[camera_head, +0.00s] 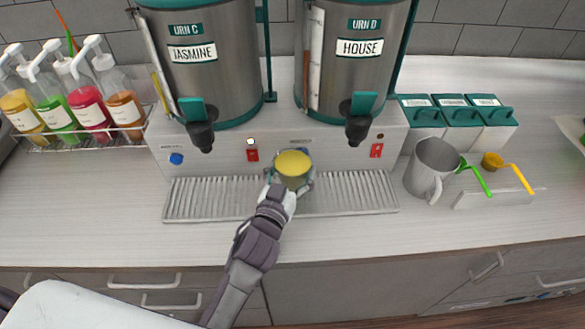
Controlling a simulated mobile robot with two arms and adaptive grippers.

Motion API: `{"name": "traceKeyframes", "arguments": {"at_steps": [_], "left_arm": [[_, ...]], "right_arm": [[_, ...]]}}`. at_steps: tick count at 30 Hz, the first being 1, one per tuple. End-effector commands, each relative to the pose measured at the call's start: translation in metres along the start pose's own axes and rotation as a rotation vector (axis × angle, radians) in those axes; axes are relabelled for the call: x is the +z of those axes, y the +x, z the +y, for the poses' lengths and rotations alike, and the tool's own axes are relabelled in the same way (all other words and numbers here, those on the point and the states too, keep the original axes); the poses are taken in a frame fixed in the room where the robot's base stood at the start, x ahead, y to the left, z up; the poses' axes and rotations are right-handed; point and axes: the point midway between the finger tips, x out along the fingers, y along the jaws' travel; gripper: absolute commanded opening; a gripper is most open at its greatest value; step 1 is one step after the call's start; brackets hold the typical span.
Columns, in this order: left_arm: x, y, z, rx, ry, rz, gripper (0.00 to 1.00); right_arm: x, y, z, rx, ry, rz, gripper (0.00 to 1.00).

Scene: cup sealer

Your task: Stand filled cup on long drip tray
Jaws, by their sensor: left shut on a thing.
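A cup filled with yellowish liquid (293,165) shows near the middle of the view, between the two urns. My left gripper (291,184) is shut around the cup, and its fingers hide part of the cup's side. The long drip tray (210,198) is a slatted metal tray at the front of the urn base. The cup is over the tray's back edge, right of its middle. I cannot tell whether the cup's bottom touches the tray. My right gripper is not in view.
Urn C, labelled Jasmine (205,80), and urn D, labelled House (352,75), stand behind the tray, with spouts overhanging it. A metal pitcher (428,168) and green-lidded boxes (455,112) stand right. A rack of pump bottles (75,100) stands left. The counter front (110,225) is clear.

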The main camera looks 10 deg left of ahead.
Motion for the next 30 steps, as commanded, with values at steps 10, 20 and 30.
{"name": "traceKeyframes", "arguments": {"at_steps": [10, 20, 30], "left_arm": [[0.002, 0.0, 0.0, 0.0, 0.001, 0.0, 0.92], [0.002, 0.0, 0.0, 0.0, 0.001, 0.0, 1.0], [0.004, -0.035, 0.0, 0.0, 0.001, -0.003, 1.0]], "right_arm": [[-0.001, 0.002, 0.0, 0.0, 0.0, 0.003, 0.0], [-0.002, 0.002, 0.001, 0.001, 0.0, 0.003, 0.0], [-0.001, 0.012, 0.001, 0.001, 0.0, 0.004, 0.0]]}}
